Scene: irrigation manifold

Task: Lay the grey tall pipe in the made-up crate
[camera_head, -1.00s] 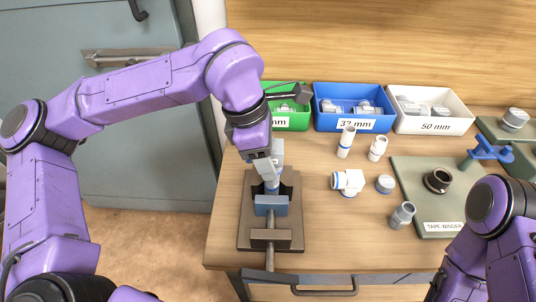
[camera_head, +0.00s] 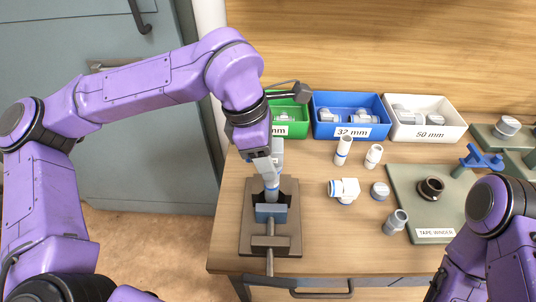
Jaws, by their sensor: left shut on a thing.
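My left gripper (camera_head: 268,168) is shut on a grey pipe piece with a blue ring (camera_head: 271,193), which stands upright at the jaws of a vise (camera_head: 271,213). The fingers hide part of the piece; I cannot tell whether the vise clamps it. The green crate (camera_head: 290,129) is partly hidden by my left arm. The blue crate marked 32 mm (camera_head: 352,132) and the white crate marked 50 mm (camera_head: 428,133) hold grey parts. No crate shows a made-up label that I can read. My right forearm is at the lower right; its gripper is out of frame.
Loose on the table are two white upright fittings (camera_head: 343,150) (camera_head: 373,156), a white tee (camera_head: 344,190), a grey cap (camera_head: 380,191) and a grey fitting (camera_head: 395,222). A green tape winder board (camera_head: 415,205) lies at right. Table is clear between vise and tee.

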